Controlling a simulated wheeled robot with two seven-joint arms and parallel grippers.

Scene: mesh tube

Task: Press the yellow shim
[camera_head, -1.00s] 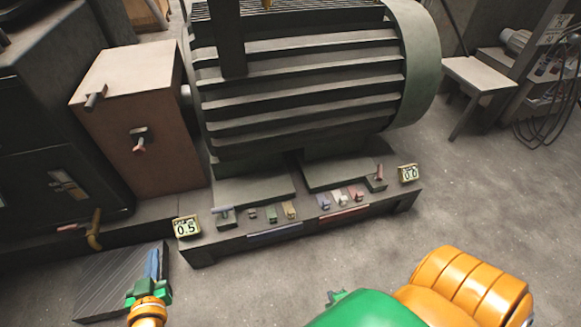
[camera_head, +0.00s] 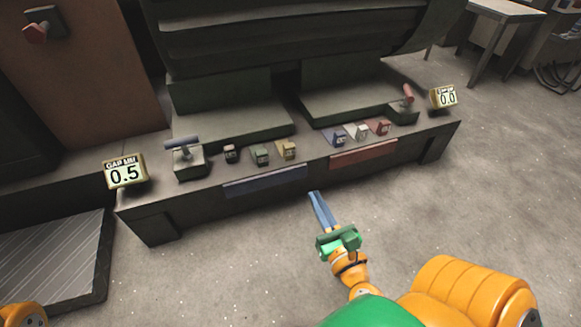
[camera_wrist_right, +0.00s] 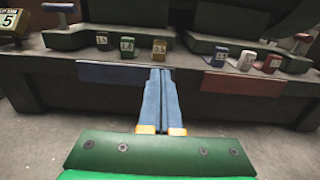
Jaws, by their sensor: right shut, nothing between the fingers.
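The yellow shim (camera_head: 287,150) is a small block on the dark base's top, rightmost of the left group, next to a green block (camera_head: 260,155) and a dark block (camera_head: 231,154). In the right wrist view the yellow shim (camera_wrist_right: 159,49) stands just beyond the fingertips. My right gripper (camera_head: 316,196) is shut and empty, its blue fingers pointing up toward the base's front edge. In the right wrist view the right gripper's tips (camera_wrist_right: 160,72) show below the yellow shim, with a gap apparent in the head view. My left gripper is out of view.
A display reading 0.5 (camera_head: 125,172) stands at the base's left end, one reading 0.0 (camera_head: 444,97) at its right. A blue-handled lever (camera_head: 184,158) and a red-handled lever (camera_head: 405,105) flank the blocks. Blue (camera_head: 339,138), white (camera_head: 361,132) and red (camera_head: 382,127) blocks stand right.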

